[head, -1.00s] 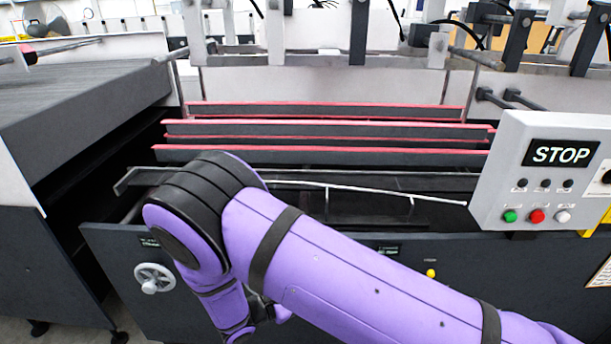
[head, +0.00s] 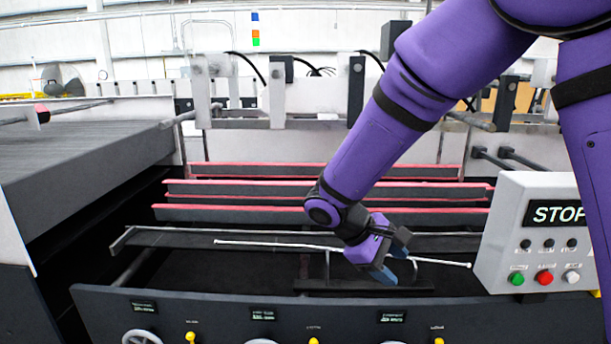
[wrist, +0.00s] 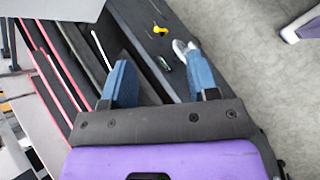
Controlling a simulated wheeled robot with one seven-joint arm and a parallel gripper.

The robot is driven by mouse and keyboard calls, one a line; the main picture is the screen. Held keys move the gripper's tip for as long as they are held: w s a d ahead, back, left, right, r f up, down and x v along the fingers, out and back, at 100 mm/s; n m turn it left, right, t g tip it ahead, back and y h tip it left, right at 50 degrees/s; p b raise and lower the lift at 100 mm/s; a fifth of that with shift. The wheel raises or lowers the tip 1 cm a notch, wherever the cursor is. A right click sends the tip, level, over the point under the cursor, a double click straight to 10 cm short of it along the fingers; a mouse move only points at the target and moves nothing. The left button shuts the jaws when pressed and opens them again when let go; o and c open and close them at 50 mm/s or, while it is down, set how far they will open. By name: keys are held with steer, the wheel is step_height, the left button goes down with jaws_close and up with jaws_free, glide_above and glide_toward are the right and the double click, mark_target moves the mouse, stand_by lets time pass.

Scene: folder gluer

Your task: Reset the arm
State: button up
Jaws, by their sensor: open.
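My purple arm reaches in from the upper right of the head view. My gripper (head: 392,262) hangs over the folder gluer's open bed, in front of the red-edged bars. Its blue-tipped fingers point down and to the right. In the wrist view my gripper (wrist: 160,88) shows two blue fingers spread wide apart with nothing between them. A thin white rod (head: 280,245) runs across the bed behind the gripper. I cannot tell whether the gripper touches it.
A control box (head: 545,235) with a STOP sign and coloured buttons stands to the right. The front panel (head: 230,310) carries handwheels and yellow knobs (head: 190,337). Red-edged bars (head: 300,212) cross the bed. A grey conveyor (head: 90,155) lies left.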

steer(key=s+d+r+m+t+y, duration=0.3)
steer(key=s+d+r, duration=0.4)
steer(key=s, duration=0.3)
steer(key=s+d+r+m+t+y, duration=0.3)
steer(key=s+d+r+m+y, duration=0.2)
steer(key=s+r, duration=0.4)
steer(key=shift+s+d+r+m+y, duration=0.4)
steer(key=shift+d+m, duration=0.3)
steer(key=shift+d, duration=0.25)
